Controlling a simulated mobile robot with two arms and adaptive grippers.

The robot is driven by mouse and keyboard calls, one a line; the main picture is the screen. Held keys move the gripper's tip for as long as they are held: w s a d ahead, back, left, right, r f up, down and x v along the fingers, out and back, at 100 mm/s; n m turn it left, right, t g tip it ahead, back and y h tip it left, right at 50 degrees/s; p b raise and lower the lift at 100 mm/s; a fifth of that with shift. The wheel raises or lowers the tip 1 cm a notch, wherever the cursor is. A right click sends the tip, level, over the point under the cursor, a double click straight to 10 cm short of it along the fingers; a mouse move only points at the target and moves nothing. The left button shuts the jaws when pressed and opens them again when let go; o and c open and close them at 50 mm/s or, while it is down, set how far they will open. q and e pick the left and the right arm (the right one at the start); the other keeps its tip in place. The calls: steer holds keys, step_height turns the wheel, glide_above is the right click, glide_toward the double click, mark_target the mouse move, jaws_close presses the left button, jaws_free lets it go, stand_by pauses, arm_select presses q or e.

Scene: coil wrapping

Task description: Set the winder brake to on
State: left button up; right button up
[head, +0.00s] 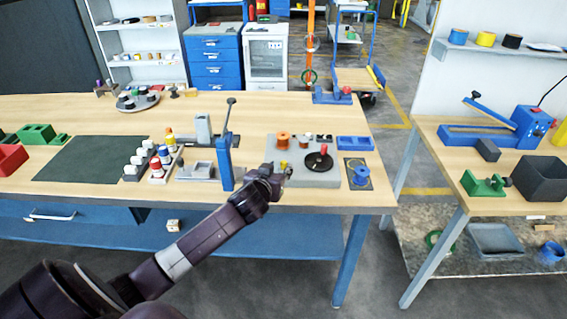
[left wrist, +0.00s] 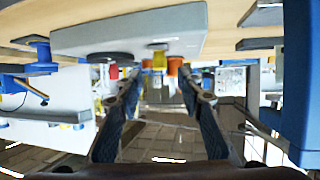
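The winder (head: 309,177) is a grey base plate on the wooden table, with a black disc with a red knob (head: 320,159), an orange spool (head: 284,139) and a small yellow part (head: 284,163) on it. I cannot tell for sure which part is the brake or how it is set. My left gripper (head: 276,176) is at the front left edge of the base, near the yellow part. In the left wrist view the picture looks upside down: the fingers (left wrist: 160,82) are apart and empty, with the base (left wrist: 130,30) and yellow part (left wrist: 159,58) beyond them. My right gripper is not in view.
A blue upright post with a lever (head: 226,160) stands just left of my gripper. A blue spool on a dark pad (head: 361,174) and a blue tray (head: 354,143) lie right of the winder. Several bottles (head: 160,160) and a dark green mat (head: 90,165) are farther left.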

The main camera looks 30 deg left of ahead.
mark_target(283, 164)
arm_select(q)
steer(key=shift+p+x, duration=0.4)
steer(key=shift+x, duration=2.9)
steer(key=shift+f, duration=0.1)
steer(key=shift+c, duration=0.6)
jaws_close()
